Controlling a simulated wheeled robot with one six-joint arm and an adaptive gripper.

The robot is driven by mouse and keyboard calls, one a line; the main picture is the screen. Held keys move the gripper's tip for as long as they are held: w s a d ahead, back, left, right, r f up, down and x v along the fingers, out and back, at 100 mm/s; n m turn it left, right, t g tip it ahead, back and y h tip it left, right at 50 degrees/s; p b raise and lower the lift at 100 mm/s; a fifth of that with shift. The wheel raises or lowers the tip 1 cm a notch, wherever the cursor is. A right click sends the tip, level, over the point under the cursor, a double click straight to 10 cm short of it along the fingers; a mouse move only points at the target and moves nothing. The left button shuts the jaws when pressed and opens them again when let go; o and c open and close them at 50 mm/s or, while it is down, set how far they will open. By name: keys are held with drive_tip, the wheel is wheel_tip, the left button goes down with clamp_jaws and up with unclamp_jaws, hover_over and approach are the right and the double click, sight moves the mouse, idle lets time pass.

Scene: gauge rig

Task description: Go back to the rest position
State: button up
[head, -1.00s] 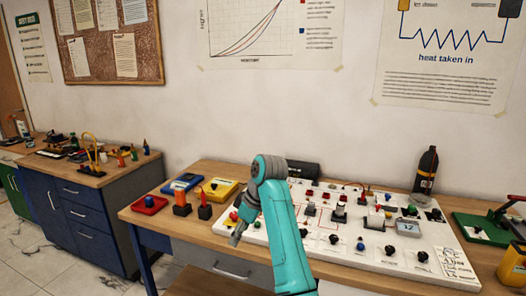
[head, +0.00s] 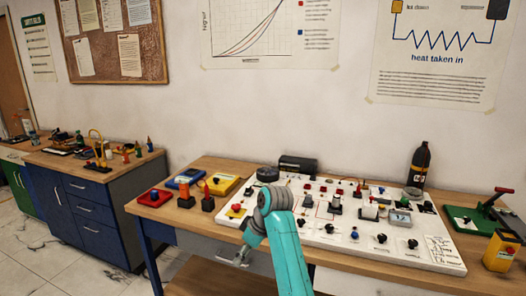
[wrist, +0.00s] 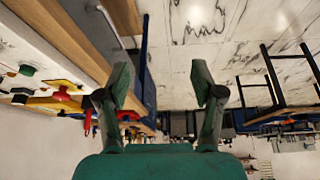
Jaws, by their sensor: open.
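My gripper (head: 241,257) hangs low in front of the table's front edge in the head view, at the end of my teal arm. In the wrist view its two fingers (wrist: 164,90) stand wide apart with nothing between them. The wrist view shows the room tilted, with the table edge at the left and floor ahead. No object is held.
The wooden table (head: 215,230) carries a white panel (head: 345,247) with knobs and a display. Left on it are a red tray (head: 155,198) and a yellow box (head: 224,185). A dark bottle (head: 419,167) and green device (head: 475,220) stand right. A blue cabinet (head: 90,215) is left.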

drive_tip(key=s+d+f+m+t, duration=0.1)
drive_tip(key=s+d+f, duration=0.1)
drive_tip(key=f, duration=0.5)
drive_tip(key=s+d+f+m+t, duration=0.1)
drive_tip(key=s+d+f, duration=0.1)
drive_tip(key=f, duration=0.5)
drive_tip(key=s+d+f+m+t+h, duration=0.1)
drive_tip(key=s+d+f+m, duration=0.1)
drive_tip(key=s+d+f, duration=0.35)
drive_tip(key=s+d+f+m+t, duration=0.2)
drive_tip(key=s+f, duration=0.4)
drive_tip(key=s, duration=0.2)
drive_tip(key=s+d+f+m+t+h, duration=0.1)
drive_tip(key=s+d+f+m, duration=0.15)
drive_tip(key=s+f, duration=0.4)
drive_tip(key=s+d+r+m+t+h, duration=0.15)
drive_tip(key=s+d, duration=0.25)
drive_tip(key=s, duration=0.7)
drive_tip(key=s+d+r+m+t, duration=0.1)
drive_tip(key=s+d+r+t, duration=0.15)
drive_tip(key=s, duration=0.75)
drive_tip(key=s+d+r+m+t, duration=0.2)
drive_tip(key=s+d+r, duration=0.1)
drive_tip(key=s+r, duration=1.3)
wheel_tip(320, 180, up, 3)
drive_tip(key=shift+d+f+h, duration=0.1)
drive_tip(key=shift+d+h, duration=0.05)
drive_tip(key=shift+h, duration=0.3)
drive_tip(key=shift+w, duration=0.1)
